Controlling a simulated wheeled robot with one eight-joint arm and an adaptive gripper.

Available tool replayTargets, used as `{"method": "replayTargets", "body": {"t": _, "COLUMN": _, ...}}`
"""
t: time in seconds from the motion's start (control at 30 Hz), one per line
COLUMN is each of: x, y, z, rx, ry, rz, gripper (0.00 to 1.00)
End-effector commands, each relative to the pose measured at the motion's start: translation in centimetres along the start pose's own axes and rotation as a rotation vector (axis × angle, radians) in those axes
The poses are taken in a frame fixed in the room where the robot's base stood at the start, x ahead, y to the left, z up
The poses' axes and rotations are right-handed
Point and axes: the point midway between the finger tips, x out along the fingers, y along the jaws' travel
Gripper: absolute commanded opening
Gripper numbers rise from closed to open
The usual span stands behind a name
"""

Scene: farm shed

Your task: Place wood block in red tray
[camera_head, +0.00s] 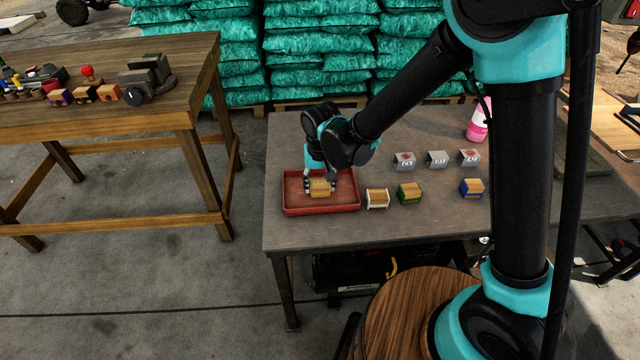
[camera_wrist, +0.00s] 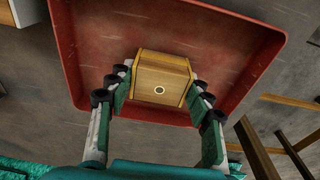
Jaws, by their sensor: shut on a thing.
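The red tray (camera_wrist: 85,60) fills much of the wrist view behind the block. The block shows within the tray's rim; I cannot tell whether it touches the tray floor.
On the same grey table (camera_head: 320,236) are a white-sided block (camera_head: 377,198), a green-sided block (camera_head: 409,192), a blue-sided block (camera_head: 471,188) and several grey blocks. A pink bottle (camera_head: 478,122) stands at the back. The table's left edge is close to the tray.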

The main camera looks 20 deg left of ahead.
Motion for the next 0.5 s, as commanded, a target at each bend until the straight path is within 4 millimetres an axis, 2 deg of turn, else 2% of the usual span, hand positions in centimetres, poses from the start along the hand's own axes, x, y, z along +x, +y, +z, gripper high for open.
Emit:
{"method": "replayTargets", "body": {"t": 0.03, "x": 0.17, "y": -0.01, "z": 0.0, "rx": 0.0, "ry": 0.0, "rz": 0.0, "gripper": 0.22}}
{"method": "replayTargets", "body": {"t": 0.07, "x": 0.16, "y": -0.01, "z": 0.0, "rx": 0.0, "ry": 0.0, "rz": 0.0, "gripper": 0.53}}
{"method": "replayTargets", "body": {"t": 0.2, "x": 0.13, "y": -0.01, "z": 0.0, "rx": 0.0, "ry": 0.0, "rz": 0.0, "gripper": 0.71}}
{"method": "replayTargets", "body": {"t": 0.5, "x": 0.08, "y": -0.01, "z": 0.0, "rx": 0.0, "ry": 0.0, "rz": 0.0, "gripper": 0.71}}
